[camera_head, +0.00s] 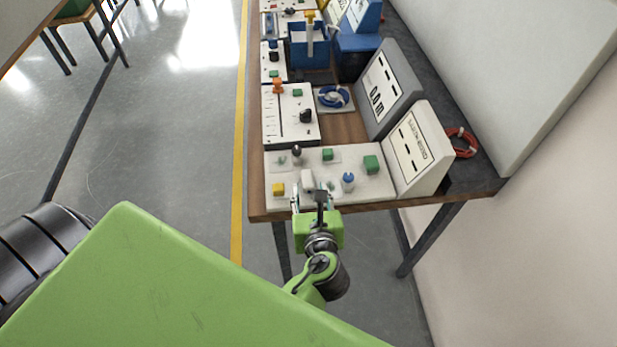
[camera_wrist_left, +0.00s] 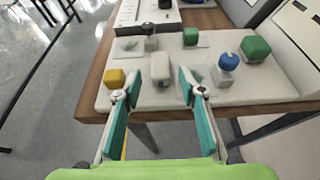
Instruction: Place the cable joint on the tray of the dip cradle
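My left gripper (camera_head: 309,197) is open at the near edge of the workbench, over the front of a white board (camera_head: 350,200). In the left wrist view, its two teal finger pads (camera_wrist_left: 160,94) stand apart. A pale rounded block (camera_wrist_left: 160,68) stands on the board beyond and between the fingertips; it also shows in the head view (camera_head: 307,180). I cannot tell for sure whether it is the cable joint. A blue open-topped box with a yellow-topped upright (camera_head: 308,50) stands farther back; I cannot tell whether it is the dip cradle. My right gripper is out of view.
The board holds a yellow block (camera_head: 278,189), green blocks (camera_head: 371,163), a blue-topped knob (camera_head: 348,181) and a black knob (camera_head: 296,151). A slanted white display (camera_head: 417,150) borders it at right.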

